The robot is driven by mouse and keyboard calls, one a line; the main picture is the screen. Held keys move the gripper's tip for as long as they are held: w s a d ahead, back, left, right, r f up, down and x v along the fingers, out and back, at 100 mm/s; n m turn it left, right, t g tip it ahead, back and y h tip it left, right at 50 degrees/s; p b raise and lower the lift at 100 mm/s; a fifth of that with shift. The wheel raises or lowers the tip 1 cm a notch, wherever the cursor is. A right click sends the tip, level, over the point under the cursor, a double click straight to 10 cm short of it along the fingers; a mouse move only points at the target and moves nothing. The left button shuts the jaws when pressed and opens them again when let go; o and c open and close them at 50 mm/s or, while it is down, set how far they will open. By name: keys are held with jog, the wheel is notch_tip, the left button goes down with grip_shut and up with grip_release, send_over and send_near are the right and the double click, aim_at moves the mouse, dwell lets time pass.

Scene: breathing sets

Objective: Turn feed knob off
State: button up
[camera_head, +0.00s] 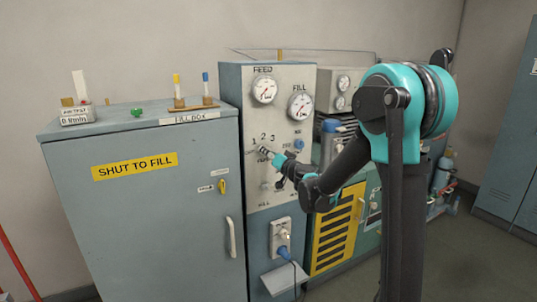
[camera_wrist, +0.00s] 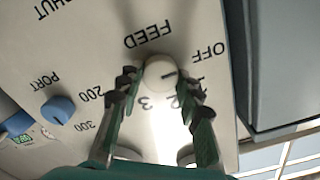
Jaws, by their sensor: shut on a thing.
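The feed knob (camera_wrist: 160,70) is round and pale, on a light panel seen upside down in the wrist view, beside the FEED label (camera_wrist: 148,34). The numbers 1, 2, 3 and the word OFF (camera_wrist: 207,48) stand around it. A dark mark on its face points right and slightly down in the picture, roughly toward the 1. My gripper (camera_wrist: 160,82) has one finger on each side of the knob and is shut on it. In the head view my gripper (camera_head: 270,156) is at the panel under the numbers, and it mostly hides the knob.
A blue PORT knob (camera_wrist: 58,110) sits beside it on the panel. Feed (camera_head: 264,89) and fill gauges (camera_head: 300,106) are above. A grey fill box (camera_head: 165,235) stands left; a white socket with a blue plug (camera_head: 284,253) is below.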

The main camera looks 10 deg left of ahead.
jog(key=shift+s, duration=0.1)
dwell(0.3)
jog(key=o, duration=1.2)
jog(key=shift+c, duration=0.2)
jog(key=v, duration=1.2)
jog(key=shift+f, duration=0.1)
